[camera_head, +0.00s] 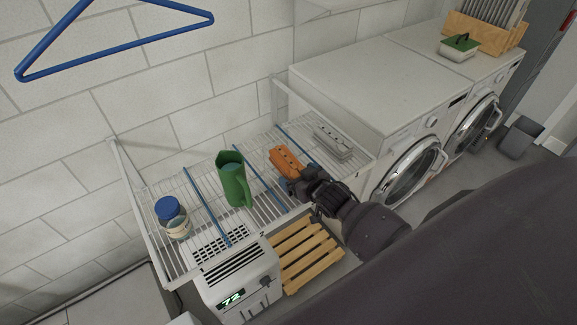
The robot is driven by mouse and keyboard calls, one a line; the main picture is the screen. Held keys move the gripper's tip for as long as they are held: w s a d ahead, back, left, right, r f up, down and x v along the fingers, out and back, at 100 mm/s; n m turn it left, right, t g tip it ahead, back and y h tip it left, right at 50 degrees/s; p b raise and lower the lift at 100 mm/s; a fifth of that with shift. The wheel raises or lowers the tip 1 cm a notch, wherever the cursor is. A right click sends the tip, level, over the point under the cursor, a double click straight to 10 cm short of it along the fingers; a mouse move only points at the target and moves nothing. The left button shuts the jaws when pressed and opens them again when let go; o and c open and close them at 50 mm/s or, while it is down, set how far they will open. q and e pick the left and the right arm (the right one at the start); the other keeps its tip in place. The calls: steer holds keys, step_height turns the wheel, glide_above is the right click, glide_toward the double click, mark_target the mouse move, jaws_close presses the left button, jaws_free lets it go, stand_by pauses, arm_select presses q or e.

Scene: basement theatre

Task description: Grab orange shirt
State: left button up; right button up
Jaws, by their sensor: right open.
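No orange shirt can be made out. The one orange thing is a small, stiff-looking orange item (286,161) with small holes, lying on the white wire shelf (156,245) in the middle of the view. My right gripper (289,183) is dark and reaches in from the lower right. It is open, and its tips are right beside the near end of the orange item. I cannot tell whether they touch it. My left gripper is not in view.
The shelf also holds a green pitcher (233,178), a blue-lidded jar (173,217) and a grey item (333,141). Below are a white appliance (238,281) and a wooden slatted crate (303,254). Washers (385,88) stand at right. A blue hanger (120,45) hangs upper left.

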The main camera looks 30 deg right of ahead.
steer(key=shift+w+f, duration=0.15)
steer(key=shift+w, duration=0.2)
steer(key=c, duration=1)
